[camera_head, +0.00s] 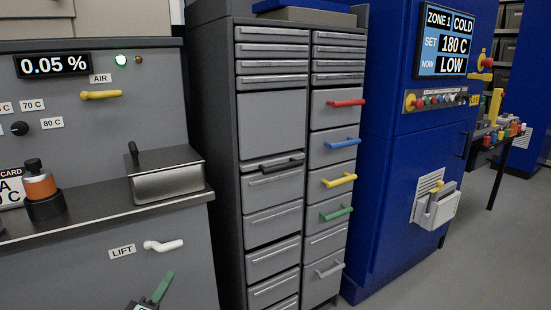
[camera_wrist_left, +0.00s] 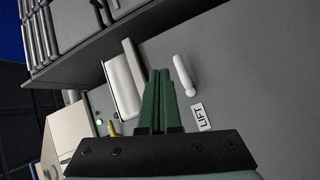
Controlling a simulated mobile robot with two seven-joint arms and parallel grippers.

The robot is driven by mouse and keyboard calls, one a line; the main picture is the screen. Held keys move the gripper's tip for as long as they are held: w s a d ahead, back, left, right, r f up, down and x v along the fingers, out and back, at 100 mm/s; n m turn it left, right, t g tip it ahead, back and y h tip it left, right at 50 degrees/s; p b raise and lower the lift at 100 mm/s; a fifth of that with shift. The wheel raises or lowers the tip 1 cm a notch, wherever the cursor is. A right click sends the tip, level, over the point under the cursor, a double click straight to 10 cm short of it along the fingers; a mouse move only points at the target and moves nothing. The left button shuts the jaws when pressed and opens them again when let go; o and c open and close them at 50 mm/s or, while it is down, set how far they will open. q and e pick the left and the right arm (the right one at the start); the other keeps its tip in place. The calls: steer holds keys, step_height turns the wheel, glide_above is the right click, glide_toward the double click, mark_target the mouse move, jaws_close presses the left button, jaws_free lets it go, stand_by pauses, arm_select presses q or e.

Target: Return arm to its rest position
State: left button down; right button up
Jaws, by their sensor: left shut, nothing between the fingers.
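My left gripper (camera_head: 162,287) shows at the bottom of the head view, its green fingers pointing up below the white LIFT handle (camera_head: 163,245). In the left wrist view my left gripper (camera_wrist_left: 158,72) has its two green fingers together with nothing between them. The white LIFT handle (camera_wrist_left: 185,76) stands just right of the fingertips there, apart from them. Most of my left arm is out of the head view. My right gripper is in neither view.
A grey metal box (camera_head: 168,182) with a black handle sits on the counter (camera_head: 95,212), right of an orange-and-black bottle (camera_head: 39,184) in a holder. A drawer cabinet (camera_head: 272,120) with coloured handles and a blue machine (camera_head: 385,170) stand to the right. Grey floor (camera_head: 480,235) lies open at right.

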arm_select(q)
steer(key=s+d+f+m+g, duration=0.3)
steer(key=s+d+f+m, duration=0.15)
steer(key=s+f, duration=0.35)
steer(key=s+d+f+m+g+h, duration=0.1)
steer(key=s+d+f+m+g, duration=0.2)
steer(key=s+f+m, duration=0.5)
steer(key=s+d+f+m+g, duration=0.25)
steer(key=s+f, duration=0.25)
steer(key=s, duration=0.7)
step_height(320, 180, up, 13)
steer(key=s+a+p, duration=0.2)
steer(key=p, duration=1.5)
steer(key=shift+f, duration=0.15)
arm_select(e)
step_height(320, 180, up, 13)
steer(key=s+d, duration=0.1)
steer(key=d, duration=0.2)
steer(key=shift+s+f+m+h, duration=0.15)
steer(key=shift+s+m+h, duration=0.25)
